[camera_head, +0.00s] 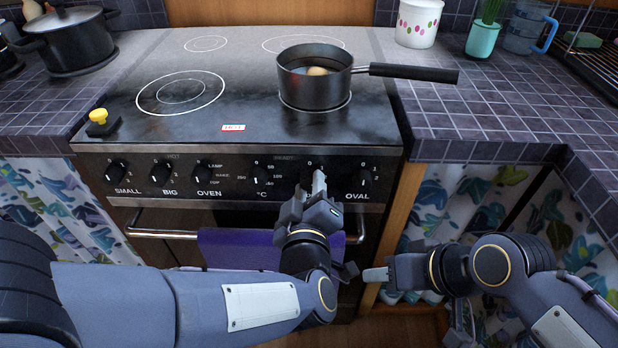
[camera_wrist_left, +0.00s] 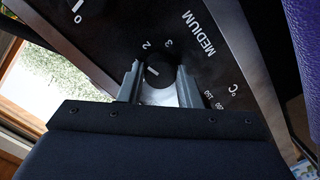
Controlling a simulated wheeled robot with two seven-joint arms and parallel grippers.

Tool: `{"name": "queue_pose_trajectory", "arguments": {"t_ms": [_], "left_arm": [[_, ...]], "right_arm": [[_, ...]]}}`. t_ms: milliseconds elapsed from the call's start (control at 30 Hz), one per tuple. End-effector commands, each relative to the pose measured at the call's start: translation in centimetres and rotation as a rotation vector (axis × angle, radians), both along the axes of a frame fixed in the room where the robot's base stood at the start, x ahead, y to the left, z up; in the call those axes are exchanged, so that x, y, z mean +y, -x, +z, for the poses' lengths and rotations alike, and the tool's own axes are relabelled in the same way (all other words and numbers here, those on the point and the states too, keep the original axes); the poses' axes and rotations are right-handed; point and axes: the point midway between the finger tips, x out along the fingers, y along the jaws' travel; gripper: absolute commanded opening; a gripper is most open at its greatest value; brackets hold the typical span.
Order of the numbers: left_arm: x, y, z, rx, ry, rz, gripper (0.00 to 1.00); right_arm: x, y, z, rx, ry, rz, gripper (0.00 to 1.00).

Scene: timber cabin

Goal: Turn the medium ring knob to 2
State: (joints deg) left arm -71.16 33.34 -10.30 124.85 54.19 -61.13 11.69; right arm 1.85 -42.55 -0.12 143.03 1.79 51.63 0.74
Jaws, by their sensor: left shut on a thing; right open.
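The medium ring knob (camera_wrist_left: 157,74) is black and round, beside the MEDIUM label in the left wrist view. The figures 2 and 3 show near its rim. A short white mark shows on its face, but I cannot tell exactly which figure it points at. My left gripper (camera_head: 318,178) is at the stove's front panel, in front of this knob, and hides most of it in the head view. Its two fingers (camera_wrist_left: 158,85) are shut on the knob, one on each side. My right gripper (camera_head: 376,274) is open and empty, low and right of the oven.
A black saucepan (camera_head: 314,88) stands on the front right ring, its handle pointing right. Other knobs, including the OVAL knob (camera_head: 367,174), flank the left gripper. A purple towel (camera_head: 235,251) hangs on the oven rail (camera_head: 165,233). The left front ring (camera_head: 180,92) is bare.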

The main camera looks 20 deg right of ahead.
Motion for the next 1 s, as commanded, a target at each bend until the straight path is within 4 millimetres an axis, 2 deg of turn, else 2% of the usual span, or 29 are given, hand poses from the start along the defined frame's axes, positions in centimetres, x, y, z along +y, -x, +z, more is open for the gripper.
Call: {"name": "queue_pose_trajectory", "arguments": {"t_ms": [100, 500, 1000], "left_arm": [[-0.1, 0.1, 0.2, -0.023, -0.098, -0.002, 0.09], [-0.1, 0.1, -0.1, -0.088, -0.317, -0.002, 0.09], [-0.1, 0.1, -0.2, -0.102, -0.371, -0.002, 0.09]], "right_arm": [[0.0, 0.0, 1.2, 0.000, 0.000, 0.000, 0.46], [0.0, 0.0, 2.8, 0.000, 0.000, 0.000, 0.46], [0.0, 0.0, 3.1, 0.000, 0.000, 0.000, 0.46]]}}
